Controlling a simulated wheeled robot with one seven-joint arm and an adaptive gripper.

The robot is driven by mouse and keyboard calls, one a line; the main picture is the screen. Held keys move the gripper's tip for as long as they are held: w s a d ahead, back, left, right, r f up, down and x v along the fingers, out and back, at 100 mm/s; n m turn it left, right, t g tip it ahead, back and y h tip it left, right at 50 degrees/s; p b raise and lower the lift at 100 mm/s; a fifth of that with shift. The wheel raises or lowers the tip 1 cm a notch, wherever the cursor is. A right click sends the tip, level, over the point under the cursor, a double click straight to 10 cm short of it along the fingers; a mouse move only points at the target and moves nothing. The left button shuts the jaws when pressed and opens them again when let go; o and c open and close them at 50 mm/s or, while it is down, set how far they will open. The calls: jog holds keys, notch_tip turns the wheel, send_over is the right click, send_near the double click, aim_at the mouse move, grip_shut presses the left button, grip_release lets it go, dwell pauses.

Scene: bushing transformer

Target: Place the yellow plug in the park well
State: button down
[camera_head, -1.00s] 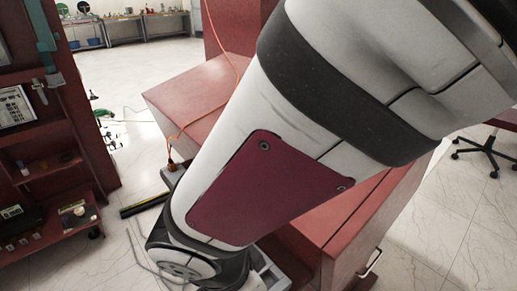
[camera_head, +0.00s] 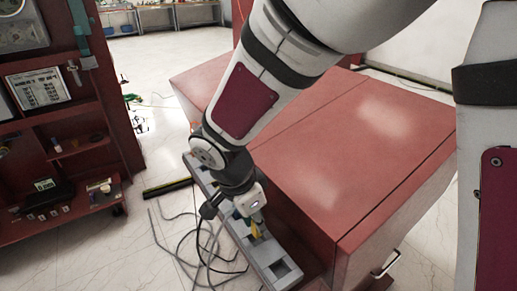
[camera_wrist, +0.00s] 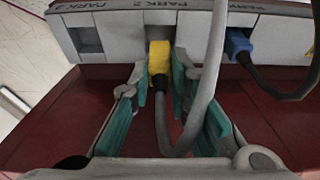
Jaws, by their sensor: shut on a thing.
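The yellow plug (camera_wrist: 159,60) is held between the teal fingertips of my gripper (camera_wrist: 160,82) in the wrist view. Its front end is at the opening of the well marked PARK 2 (camera_wrist: 182,38) on the grey block; how deep it sits cannot be told. A grey cable runs back from the plug and loops up on the right. In the head view, the yellow plug (camera_head: 256,230) shows small below my gripper (camera_head: 250,217), over the grey block (camera_head: 262,258).
A blue plug (camera_wrist: 237,45) with a dark cable sits in the well right of PARK 2. The PARK 3 well (camera_wrist: 88,40) looks empty. A red cabinet (camera_head: 330,150) stands right beside the block. Loose cables (camera_head: 205,245) hang at its left. A shelf unit (camera_head: 70,110) stands at left.

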aim_at(253, 224)
jog(key=shift+f+b, duration=0.4)
jog(key=shift+f, duration=1.35)
jog(key=shift+f, duration=0.1)
jog(key=c, duration=1.5)
grip_release()
